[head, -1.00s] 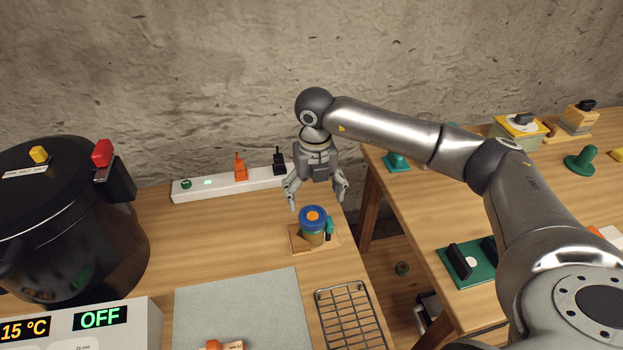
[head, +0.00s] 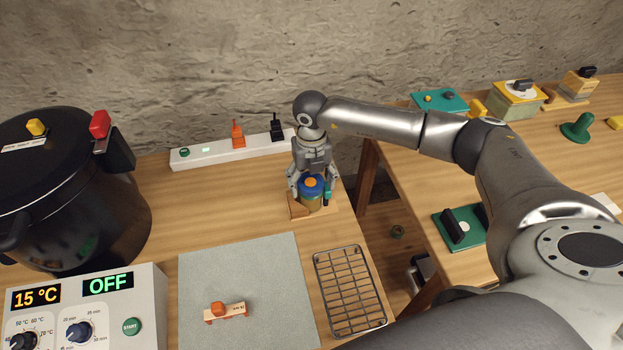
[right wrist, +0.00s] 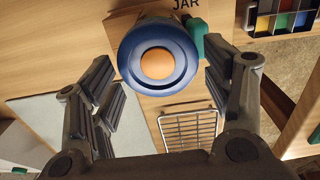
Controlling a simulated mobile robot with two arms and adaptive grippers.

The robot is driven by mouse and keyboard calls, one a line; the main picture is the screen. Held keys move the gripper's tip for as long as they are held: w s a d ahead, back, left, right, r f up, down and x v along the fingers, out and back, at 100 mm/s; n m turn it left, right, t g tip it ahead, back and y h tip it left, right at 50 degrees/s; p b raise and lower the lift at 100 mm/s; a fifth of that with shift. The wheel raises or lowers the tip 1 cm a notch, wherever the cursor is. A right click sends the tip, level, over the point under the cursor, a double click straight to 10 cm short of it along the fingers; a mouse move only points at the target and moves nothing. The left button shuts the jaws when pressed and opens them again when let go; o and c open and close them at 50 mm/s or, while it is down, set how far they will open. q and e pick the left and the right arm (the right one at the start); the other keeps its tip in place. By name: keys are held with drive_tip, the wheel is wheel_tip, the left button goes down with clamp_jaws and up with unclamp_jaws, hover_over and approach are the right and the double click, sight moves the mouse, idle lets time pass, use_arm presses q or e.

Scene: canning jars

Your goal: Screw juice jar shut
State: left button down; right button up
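The juice jar (head: 310,200) stands upright on a small wooden base (head: 327,211) near the table's right edge. Its blue lid (head: 312,187) has an orange centre; the lid also shows in the right wrist view (right wrist: 158,64). A teal part (right wrist: 193,36) sticks out beside the jar. My right gripper (head: 311,195) is lowered over the jar, with its fingers on either side of the lid. In the right wrist view the fingers are spread, with gaps between them and the lid. My left gripper is not in view.
A black pot (head: 75,200) stands at the left, behind a control box (head: 140,285) reading OFF. A grey mat (head: 245,270) and a wire rack (head: 348,292) lie in front. A white power strip (head: 210,153) lies behind. A second table (head: 410,180) is at the right, across a gap.

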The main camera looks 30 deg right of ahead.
sight(311, 184)
drive_tip(key=c, duration=0.7)
drive_tip(key=m, duration=0.2)
drive_tip(key=shift+a+m+p, duration=0.1)
drive_tip(key=shift+m+p, duration=0.3)
drive_tip(key=shift+c, duration=0.2)
drive_tip(key=shift+w+m+p, duration=0.1)
drive_tip(key=shift+m+p, duration=0.25)
drive_tip(key=shift+m, duration=1.25)
drive_tip(key=o, duration=1.2)
wheel_tip(311, 184, up, 12)
